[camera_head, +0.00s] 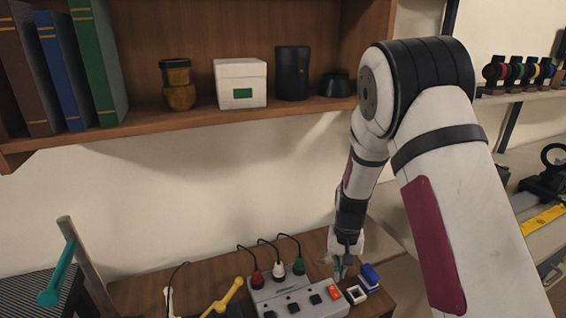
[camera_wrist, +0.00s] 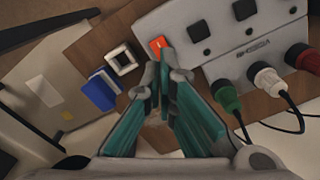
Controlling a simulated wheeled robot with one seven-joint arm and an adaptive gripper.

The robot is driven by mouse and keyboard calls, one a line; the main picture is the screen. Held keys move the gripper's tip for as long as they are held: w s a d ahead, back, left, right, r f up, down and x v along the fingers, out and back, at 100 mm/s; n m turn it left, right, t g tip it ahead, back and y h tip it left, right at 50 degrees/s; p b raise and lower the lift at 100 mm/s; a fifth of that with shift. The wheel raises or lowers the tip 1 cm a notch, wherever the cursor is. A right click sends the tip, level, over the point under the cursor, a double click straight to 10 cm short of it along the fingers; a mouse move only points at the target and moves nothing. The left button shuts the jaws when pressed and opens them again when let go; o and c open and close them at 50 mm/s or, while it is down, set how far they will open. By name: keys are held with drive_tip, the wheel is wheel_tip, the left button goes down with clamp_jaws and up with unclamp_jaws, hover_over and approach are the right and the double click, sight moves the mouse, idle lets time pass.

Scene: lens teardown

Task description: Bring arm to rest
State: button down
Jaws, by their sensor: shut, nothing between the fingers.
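My gripper (camera_head: 341,266) shows low in the head view, pointing down beside the right end of a grey socket box on the wooden bench. In the wrist view my gripper (camera_wrist: 163,75) has its teal-lined fingers together at the tips, with nothing between them. The tips appear close to the red switch (camera_wrist: 158,46) of the grey box; the height above it is hard to tell. My white arm fills the right of the head view, bent at the elbow.
The grey box (camera_head: 296,302) holds red, white and green plugs with black cables. A white square frame (camera_head: 356,294) and a blue block (camera_head: 370,275) lie right of it. A wooden shelf (camera_head: 205,120) with books and containers is above. A yellow tool (camera_head: 224,297) lies left.

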drive_tip(key=s+r+t+p, duration=0.1)
drive_tip(key=s+r, duration=0.3)
drive_tip(key=r, duration=0.4)
drive_tip(key=s+a+r+n, duration=0.1)
drive_tip(key=s+r, duration=0.3)
drive_tip(key=r, duration=0.5)
drive_tip(key=s+r+t+p, duration=0.1)
drive_tip(key=s+r, duration=0.4)
drive_tip(key=r, duration=0.3)
drive_tip(key=s+r+t+p, duration=0.1)
drive_tip(key=s+r, duration=0.3)
drive_tip(key=s, duration=0.5)
drive_tip(key=s+d+r+n+t+p, duration=0.1)
drive_tip(key=s+r, duration=0.4)
drive_tip(key=s, duration=0.5)
drive_tip(key=shift+d, duration=0.25)
